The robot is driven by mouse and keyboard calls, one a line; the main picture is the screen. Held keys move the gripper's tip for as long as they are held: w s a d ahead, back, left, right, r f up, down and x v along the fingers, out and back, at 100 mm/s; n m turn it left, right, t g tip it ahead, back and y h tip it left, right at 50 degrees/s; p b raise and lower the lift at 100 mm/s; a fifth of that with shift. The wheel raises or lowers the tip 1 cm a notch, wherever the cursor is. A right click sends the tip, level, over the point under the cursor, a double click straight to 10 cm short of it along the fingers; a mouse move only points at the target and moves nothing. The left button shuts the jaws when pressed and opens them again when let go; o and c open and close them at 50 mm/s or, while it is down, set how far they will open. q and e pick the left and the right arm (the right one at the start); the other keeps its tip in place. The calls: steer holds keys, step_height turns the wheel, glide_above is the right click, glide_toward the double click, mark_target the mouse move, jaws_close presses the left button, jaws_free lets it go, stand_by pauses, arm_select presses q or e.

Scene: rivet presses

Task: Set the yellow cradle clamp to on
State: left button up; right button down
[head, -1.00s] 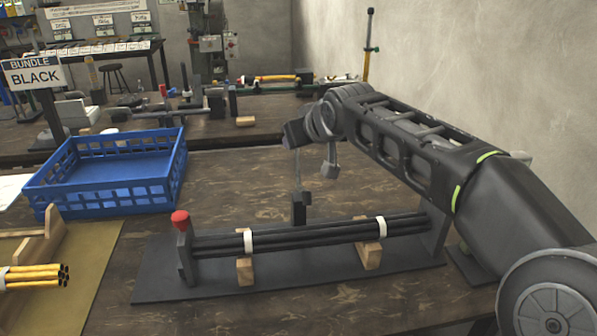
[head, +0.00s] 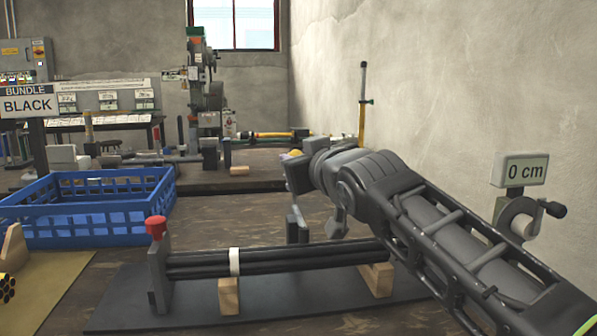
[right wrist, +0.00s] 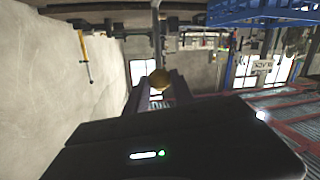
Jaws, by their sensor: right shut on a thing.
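The yellow cradle clamp shows as a small round yellow knob (head: 292,154) at the tip of my right gripper (head: 298,172) in the head view. In the right wrist view the knob (right wrist: 160,79) sits between the two fingers, and the gripper is shut on it. The rest of the clamp is hard to make out behind the gripper. The cradle (head: 215,312) stands on the bench and holds a bundle of black rods (head: 200,264). A red knob (head: 156,226) tops the cradle's left end post. My left gripper is not in view.
A blue crate (head: 90,222) stands at the left, below a BUNDLE BLACK sign (head: 28,104). A small display reading 0 cm (head: 521,171) stands at the right, near the wall. A yellow bundle (head: 6,287) is at the lower left edge.

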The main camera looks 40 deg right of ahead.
steer(key=c, duration=1.1)
jaws_free()
steer(key=p+v, duration=0.1)
steer(key=v, duration=0.7)
steer(key=shift+f, duration=0.1)
